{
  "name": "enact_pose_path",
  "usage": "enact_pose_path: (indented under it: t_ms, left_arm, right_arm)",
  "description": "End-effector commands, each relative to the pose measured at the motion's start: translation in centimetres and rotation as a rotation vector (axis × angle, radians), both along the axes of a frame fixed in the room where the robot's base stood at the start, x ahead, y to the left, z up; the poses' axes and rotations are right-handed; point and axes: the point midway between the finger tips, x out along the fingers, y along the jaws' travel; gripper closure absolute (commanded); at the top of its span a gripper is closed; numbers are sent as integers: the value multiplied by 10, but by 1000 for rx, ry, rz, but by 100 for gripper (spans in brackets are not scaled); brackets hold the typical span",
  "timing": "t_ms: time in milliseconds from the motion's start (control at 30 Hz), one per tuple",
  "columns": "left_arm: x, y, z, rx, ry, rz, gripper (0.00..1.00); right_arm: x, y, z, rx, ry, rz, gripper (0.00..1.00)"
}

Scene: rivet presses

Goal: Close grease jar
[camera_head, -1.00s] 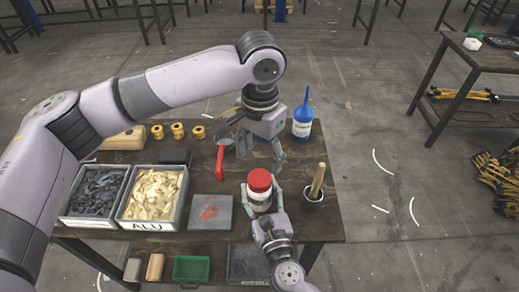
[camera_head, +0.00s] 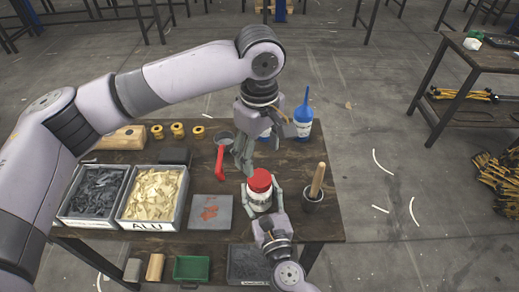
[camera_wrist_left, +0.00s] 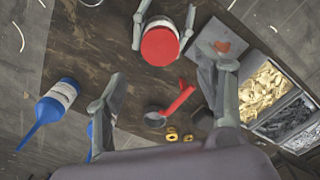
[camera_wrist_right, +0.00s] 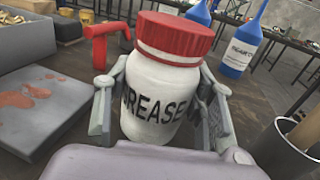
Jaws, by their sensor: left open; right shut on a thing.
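The white grease jar with a red lid on top (camera_head: 258,190) stands upright near the front of the table. In the right wrist view the jar (camera_wrist_right: 155,103) shows "GREASE" lettering and its red lid (camera_wrist_right: 176,36) sits level on its mouth; I cannot tell how tight it is. My right gripper (camera_head: 262,205) is shut around the jar's body from the front. My left gripper (camera_head: 243,168) is open and empty, behind and above the jar. In the left wrist view its fingers (camera_wrist_left: 165,88) are spread wide, with the red lid (camera_wrist_left: 160,46) beyond them.
A red-handled tool (camera_head: 219,160) lies left of the left gripper. Blue-capped bottles (camera_head: 303,118) stand behind. A dark cup with a wooden handle (camera_head: 313,196) stands close right of the jar. A grey plate with a red smear (camera_head: 211,221) and bins (camera_head: 152,224) are to the left.

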Motion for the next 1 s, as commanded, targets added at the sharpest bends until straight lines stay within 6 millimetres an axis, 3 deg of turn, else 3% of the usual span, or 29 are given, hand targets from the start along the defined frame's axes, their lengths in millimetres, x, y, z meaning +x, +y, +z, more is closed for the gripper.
enact_pose_path:
  t_ms: [367, 733, 1000]
  left_arm:
    - [0, 0, -7, 1, 1, -1, 37]
    - [0, 0, -61, 1, 1, -1, 37]
    - [0, 0, -80, 1, 1, -2, 37]
  right_arm:
    - [0, 0, -1, -1, 1, 0, 100]
    - [0, 0, -1, -1, 1, 0, 100]
    - [0, 0, -1, -1, 1, 0, 100]
